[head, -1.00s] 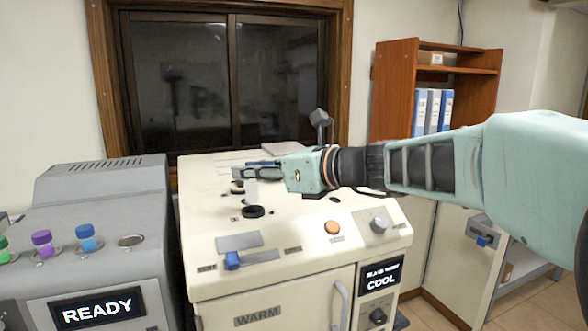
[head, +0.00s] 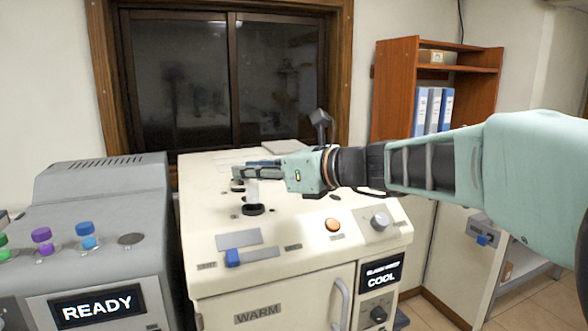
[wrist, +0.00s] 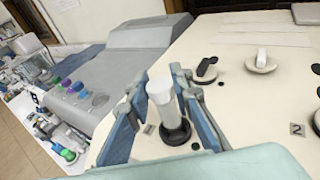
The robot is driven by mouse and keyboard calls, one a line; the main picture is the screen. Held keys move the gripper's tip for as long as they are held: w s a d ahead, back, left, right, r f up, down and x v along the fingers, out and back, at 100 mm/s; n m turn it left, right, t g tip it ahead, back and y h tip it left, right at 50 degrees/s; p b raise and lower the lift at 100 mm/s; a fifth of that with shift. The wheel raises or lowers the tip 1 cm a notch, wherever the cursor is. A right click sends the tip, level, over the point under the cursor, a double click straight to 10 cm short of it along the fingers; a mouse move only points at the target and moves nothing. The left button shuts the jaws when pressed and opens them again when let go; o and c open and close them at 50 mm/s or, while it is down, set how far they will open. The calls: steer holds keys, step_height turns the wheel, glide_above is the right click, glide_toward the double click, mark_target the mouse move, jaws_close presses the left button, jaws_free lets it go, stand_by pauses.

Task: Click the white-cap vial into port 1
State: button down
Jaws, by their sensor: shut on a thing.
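The white-cap vial (wrist: 164,100) is between the two fingers of my gripper (wrist: 158,80), which is shut on it. The vial stands about upright, with its lower end at the black ring port (wrist: 175,132) on the cream machine top. In the head view the vial (head: 252,192) shows below my gripper (head: 243,173), directly over the black ring (head: 253,210). I cannot tell how deep its lower end sits. A small label beside the ring is too blurred to read.
A label "2" (wrist: 297,130) lies to the right on the cream machine (head: 205,215). Black and white knobs (wrist: 261,63) stand behind the port. A grey machine (head: 85,195) with colour-capped vials and a READY screen stands at left. An orange button (head: 333,224) is in front.

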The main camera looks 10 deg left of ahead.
mark_target(258, 190)
steer(key=shift+f+b, duration=1.8)
steer(key=shift+f, duration=0.5)
stand_by(1.5)
steer(key=c, duration=1.6)
jaws_free()
steer(key=shift+r, duration=0.15)
